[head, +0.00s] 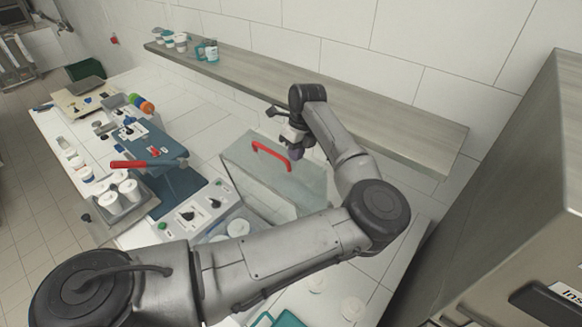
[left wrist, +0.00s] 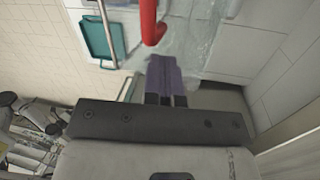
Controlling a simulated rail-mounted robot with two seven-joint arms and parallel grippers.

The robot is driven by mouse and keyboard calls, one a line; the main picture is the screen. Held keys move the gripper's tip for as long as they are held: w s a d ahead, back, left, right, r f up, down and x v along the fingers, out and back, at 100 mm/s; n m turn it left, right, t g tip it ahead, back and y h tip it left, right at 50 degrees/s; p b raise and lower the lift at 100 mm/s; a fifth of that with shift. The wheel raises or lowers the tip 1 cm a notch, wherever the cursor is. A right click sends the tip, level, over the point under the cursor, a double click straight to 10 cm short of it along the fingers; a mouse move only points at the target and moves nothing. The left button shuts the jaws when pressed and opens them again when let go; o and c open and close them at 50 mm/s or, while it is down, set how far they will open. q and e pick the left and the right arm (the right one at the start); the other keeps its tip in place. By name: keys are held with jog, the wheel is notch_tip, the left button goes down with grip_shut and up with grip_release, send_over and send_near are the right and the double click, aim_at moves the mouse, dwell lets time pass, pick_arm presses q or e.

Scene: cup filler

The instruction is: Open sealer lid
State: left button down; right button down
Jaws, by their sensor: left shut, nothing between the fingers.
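The sealer lid (head: 303,182) is a clear grey panel with a red arched handle (head: 271,152), right of centre in the head view. It looks raised at a slant above a pale box-like body, though its exact angle is hard to tell. My left gripper (head: 283,128) is just above and behind the handle, close to the lid's upper edge. In the left wrist view its purple-grey fingers (left wrist: 163,72) are together and empty. The red handle (left wrist: 149,25) shows just beyond the fingertips, not between them. My left forearm hides part of the sealer's front. My right gripper is not in view.
A long shelf (head: 400,118) runs along the wall behind my left wrist. A blue machine with a red lever (head: 135,164) and white cups (head: 128,188) stand to the left. A teal tray (head: 285,319) lies at the bottom. A steel cabinet (head: 500,190) bounds the right.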

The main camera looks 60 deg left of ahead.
pick_arm(q)
notch_tip(320, 180, up, 8)
jog(key=w+b, duration=0.1)
jog(key=b, duration=0.1)
jog(key=shift+w+r, duration=0.2)
